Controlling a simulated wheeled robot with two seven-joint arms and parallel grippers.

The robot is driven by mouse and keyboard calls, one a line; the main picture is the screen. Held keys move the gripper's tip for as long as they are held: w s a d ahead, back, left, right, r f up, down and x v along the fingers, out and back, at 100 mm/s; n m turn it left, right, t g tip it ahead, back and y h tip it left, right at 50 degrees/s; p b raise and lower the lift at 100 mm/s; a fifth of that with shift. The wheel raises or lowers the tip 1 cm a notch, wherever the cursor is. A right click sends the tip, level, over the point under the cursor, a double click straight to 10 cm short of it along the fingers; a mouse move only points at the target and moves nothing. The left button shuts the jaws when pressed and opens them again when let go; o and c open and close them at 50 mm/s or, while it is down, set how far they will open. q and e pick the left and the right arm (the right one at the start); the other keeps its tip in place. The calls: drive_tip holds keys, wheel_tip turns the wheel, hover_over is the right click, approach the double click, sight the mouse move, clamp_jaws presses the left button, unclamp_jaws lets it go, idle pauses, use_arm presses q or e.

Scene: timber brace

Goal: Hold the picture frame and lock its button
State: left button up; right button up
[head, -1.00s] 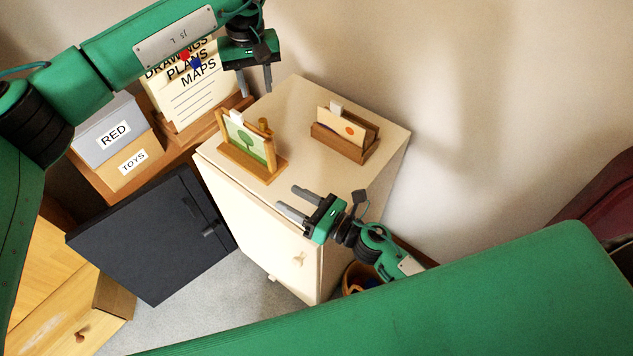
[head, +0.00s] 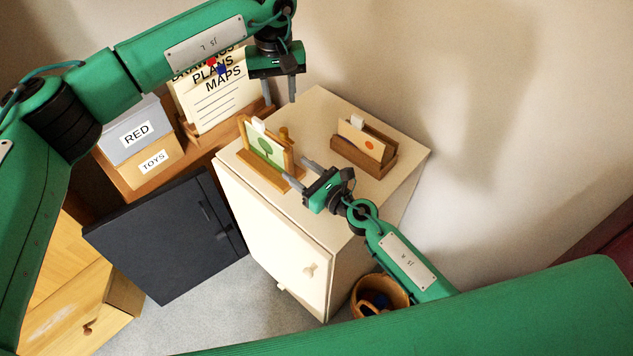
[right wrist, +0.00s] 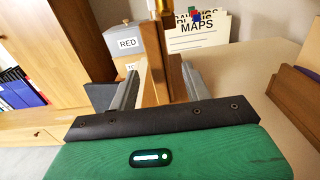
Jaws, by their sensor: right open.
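The picture frame (head: 267,146) stands upright on the white cabinet top. It is wooden with a green tree picture, and it shows edge-on in the right wrist view (right wrist: 153,78). A brass-coloured peg (head: 284,133), perhaps the button, shows behind it; whether it is locked I cannot tell. My right gripper (head: 294,171) is open at the frame's right side. In the right wrist view its fingers (right wrist: 158,90) lie on either side of the wooden edge, with gaps visible. My left gripper (head: 281,96) hangs open and empty, fingers down, above and behind the frame.
A wooden holder (head: 378,163) with a card stands right of the frame on the cabinet (head: 335,215). Behind left are a paper stand (head: 222,98) and labelled boxes (head: 136,135). A dark door panel (head: 165,240) is at left, and a basket (head: 372,285) stands below right.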

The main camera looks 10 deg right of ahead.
sight(283, 129)
drive_tip(key=shift+x, duration=1.75)
clamp_jaws()
use_arm(q)
drive_tip(key=shift+o, duration=0.4)
drive_tip(key=shift+a+f+m+t, duration=0.1)
drive_tip(key=shift+f+m+t, duration=0.25)
drive_tip(key=shift+m+t, duration=0.45)
drive_tip(key=m, duration=0.1)
drive_tip(key=m+t+h, duration=0.1)
drive_tip(key=m, duration=0.1)
drive_tip(key=shift+s+f+t, duration=0.15)
drive_tip(key=shift+f+t, duration=0.05)
drive_tip(key=shift+t, duration=0.1)
drive_tip(key=shift+f, duration=4.35)
